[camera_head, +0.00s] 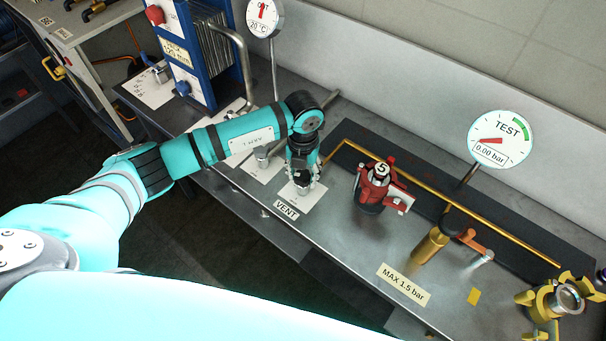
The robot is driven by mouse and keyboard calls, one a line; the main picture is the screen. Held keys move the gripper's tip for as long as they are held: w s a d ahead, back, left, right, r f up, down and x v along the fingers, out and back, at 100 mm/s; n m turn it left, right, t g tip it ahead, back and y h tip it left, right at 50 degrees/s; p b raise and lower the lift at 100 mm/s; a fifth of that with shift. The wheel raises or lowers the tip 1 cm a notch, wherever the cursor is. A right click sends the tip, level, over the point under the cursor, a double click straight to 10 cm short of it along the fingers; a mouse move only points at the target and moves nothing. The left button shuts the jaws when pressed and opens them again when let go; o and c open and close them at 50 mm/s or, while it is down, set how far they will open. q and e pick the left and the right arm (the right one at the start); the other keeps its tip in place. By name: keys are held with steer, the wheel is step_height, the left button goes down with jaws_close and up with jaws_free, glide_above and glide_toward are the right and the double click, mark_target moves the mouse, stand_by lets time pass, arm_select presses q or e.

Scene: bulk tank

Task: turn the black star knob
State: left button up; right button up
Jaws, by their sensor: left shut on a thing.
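My left gripper (302,184) reaches down onto a small white plate on the metal bench, just behind the label reading VENT (287,210). It is shut on a small dark knob (303,179), which seems to be the black star knob. The fingers and wrist hide most of the knob, so its star shape and angle cannot be made out. My right gripper is not in view.
To the right stand a red valve (374,188) marked 5, a brass fitting (430,246), and a TEST gauge (501,139) reading 0.00 bar. A blue plate unit (195,60) and a bent pipe rise behind my left arm. A yellow clamp (553,300) sits at far right.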

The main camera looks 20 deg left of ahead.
mark_target(303, 175)
arm_select(q)
steer(key=m+b, duration=0.2)
steer(key=b, duration=0.1)
steer(key=m+b, duration=0.5)
steer(key=b, duration=0.1)
steer(key=shift+f+m, duration=0.3)
steer(key=shift+m, duration=0.1)
steer(key=m+b, duration=0.9)
steer(key=b, duration=0.1)
steer(key=shift+r+b, duration=0.1)
steer(key=shift+b, duration=0.3)
steer(key=shift+r+m+b, duration=0.15)
steer(key=shift+m+b, duration=0.75)
steer(key=shift+m, duration=0.25)
steer(key=shift+r+m+b, duration=0.1)
steer(key=shift+m+b, duration=0.8)
steer(key=shift+m, duration=0.25)
steer(key=o, duration=1.2)
steer(key=shift+c, duration=0.2)
step_height(303, 175, up, 12)
